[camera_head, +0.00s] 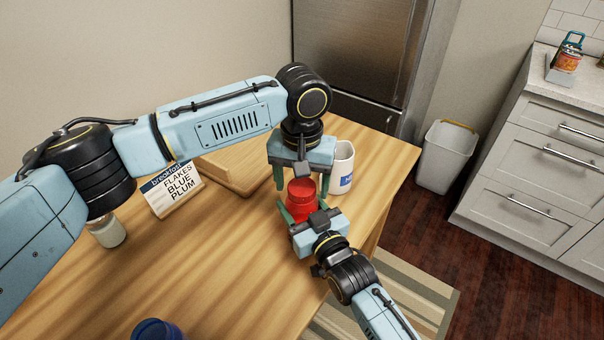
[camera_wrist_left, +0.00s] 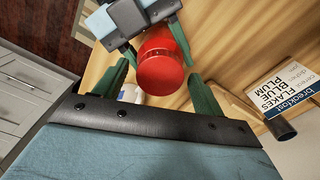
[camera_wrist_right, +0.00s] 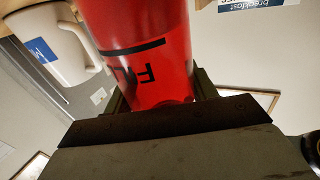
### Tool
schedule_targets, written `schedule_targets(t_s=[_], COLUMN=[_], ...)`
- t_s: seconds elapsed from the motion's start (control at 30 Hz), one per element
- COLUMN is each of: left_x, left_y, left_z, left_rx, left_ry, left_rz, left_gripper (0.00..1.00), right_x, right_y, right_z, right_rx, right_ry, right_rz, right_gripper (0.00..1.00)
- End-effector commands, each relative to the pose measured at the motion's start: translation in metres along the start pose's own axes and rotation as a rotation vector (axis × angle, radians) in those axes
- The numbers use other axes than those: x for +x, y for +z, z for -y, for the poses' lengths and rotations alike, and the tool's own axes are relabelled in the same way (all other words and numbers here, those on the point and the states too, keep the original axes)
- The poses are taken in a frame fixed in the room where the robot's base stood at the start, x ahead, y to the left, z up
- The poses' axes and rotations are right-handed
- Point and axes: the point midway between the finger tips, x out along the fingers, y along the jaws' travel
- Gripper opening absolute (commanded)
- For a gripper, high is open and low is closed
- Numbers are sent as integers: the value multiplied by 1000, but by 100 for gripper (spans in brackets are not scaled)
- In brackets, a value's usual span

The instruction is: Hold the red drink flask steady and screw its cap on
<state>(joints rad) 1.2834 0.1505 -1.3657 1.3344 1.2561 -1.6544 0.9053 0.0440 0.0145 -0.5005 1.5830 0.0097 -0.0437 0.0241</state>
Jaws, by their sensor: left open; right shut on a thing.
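The red drink flask (camera_head: 301,204) stands upright near the table's right edge. My right gripper (camera_head: 304,212) is shut around its body from the front; the right wrist view shows the red body (camera_wrist_right: 150,60) between the fingers. A round red cap (camera_wrist_left: 160,76) shows at the flask's top in the left wrist view, and it appears to sit on the flask. How tightly it sits cannot be told. My left gripper (camera_head: 302,181) points down from above with its fingers apart, one on each side of the cap, seemingly not touching it.
A white mug (camera_head: 343,166) with a blue label stands close behind the flask. A breakfast sign (camera_head: 173,191), a wooden board (camera_head: 222,172) and a pale jar (camera_head: 108,232) are to the left. A blue round object (camera_head: 156,330) is at the front. The table's middle is clear.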

Motion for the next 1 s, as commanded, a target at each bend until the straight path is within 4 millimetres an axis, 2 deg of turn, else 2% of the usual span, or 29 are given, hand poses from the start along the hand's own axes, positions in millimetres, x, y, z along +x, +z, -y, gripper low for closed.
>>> schedule_targets(t_s=[0.17, 0.5, 0.63, 0.73, 1.0], left_x=[0, 0, 0, 0, 0], left_y=[0, 0, 0, 0, 0], left_z=[0, 0, 0, 0, 0], left_rx=[0, 0, 13, 93, 564], left_ry=[0, 0, 0, 1, 2], left_rz=[0, 0, 0, 1, 0], left_gripper=[70, 25, 24, 24, 24], right_x=[0, 0, 0, 0, 0], right_y=[1, 1, 1, 1, 1], right_z=[0, 0, 0, 0, 0], right_rx=[0, 0, 0, 0, 0], right_ry=[0, 0, 0, 0, 0], right_rz=[2, 2, 2, 2, 2], right_gripper=[0, 0, 0, 0, 0])
